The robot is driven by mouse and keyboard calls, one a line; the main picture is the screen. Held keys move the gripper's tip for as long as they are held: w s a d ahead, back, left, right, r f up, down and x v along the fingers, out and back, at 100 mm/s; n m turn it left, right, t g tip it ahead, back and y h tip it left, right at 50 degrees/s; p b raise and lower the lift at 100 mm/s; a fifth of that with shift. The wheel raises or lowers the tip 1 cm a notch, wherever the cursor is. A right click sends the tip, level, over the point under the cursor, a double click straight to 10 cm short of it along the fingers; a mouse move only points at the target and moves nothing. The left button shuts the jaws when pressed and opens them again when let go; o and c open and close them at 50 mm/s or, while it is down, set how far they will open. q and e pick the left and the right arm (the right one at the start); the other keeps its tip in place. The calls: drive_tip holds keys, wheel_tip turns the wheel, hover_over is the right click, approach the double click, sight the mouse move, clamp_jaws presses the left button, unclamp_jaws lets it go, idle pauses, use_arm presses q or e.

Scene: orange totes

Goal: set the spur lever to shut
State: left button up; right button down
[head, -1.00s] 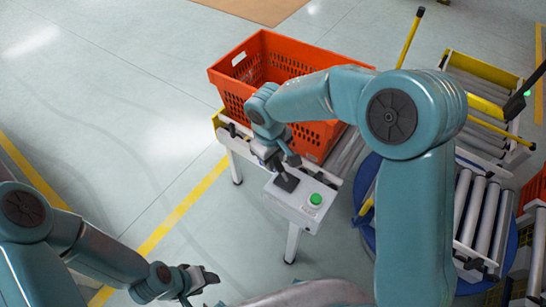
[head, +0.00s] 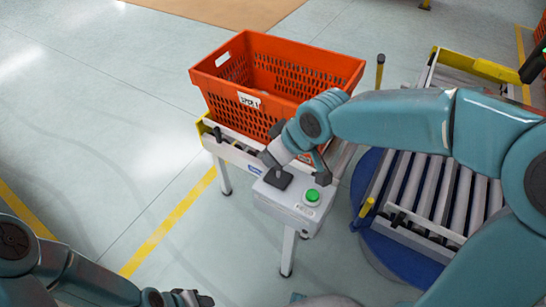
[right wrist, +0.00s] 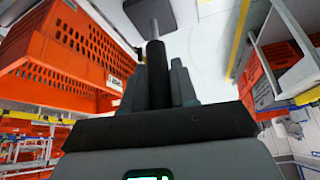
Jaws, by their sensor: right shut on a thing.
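A grey-white control box (head: 295,207) on legs stands at the end of the short roller stand that bears the orange tote. It has a green button (head: 312,196) and a black square plate (head: 273,178) on top. In the right wrist view, my right gripper (right wrist: 160,82) is shut on the lever's black handle (right wrist: 156,72); its grey rod (right wrist: 154,29) runs towards a dark plate. In the head view my right gripper (head: 283,163) is low over the box and hides most of the lever. My left gripper (head: 190,299) is at the bottom edge, partly cut off.
The orange tote (head: 277,50) with a white label sits just behind the box. A blue turntable (head: 366,172) with rollers (head: 425,190) is close on the right, with a yellow handle (head: 367,207) at its edge. Floor to the left is clear.

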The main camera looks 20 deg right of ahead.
drive_tip(key=shift+w+r, duration=0.15)
drive_tip(key=shift+r, duration=0.1)
drive_tip(key=c, duration=1.1)
unclamp_jaws()
drive_tip(key=shift+o, duration=0.7)
drive_tip(key=shift+f, duration=0.1)
drive_tip(key=p+v, duration=0.1)
drive_tip(key=v, duration=1.5)
drive_tip(key=shift+s, duration=0.25)
drive_tip(key=shift+s+d, duration=0.1)
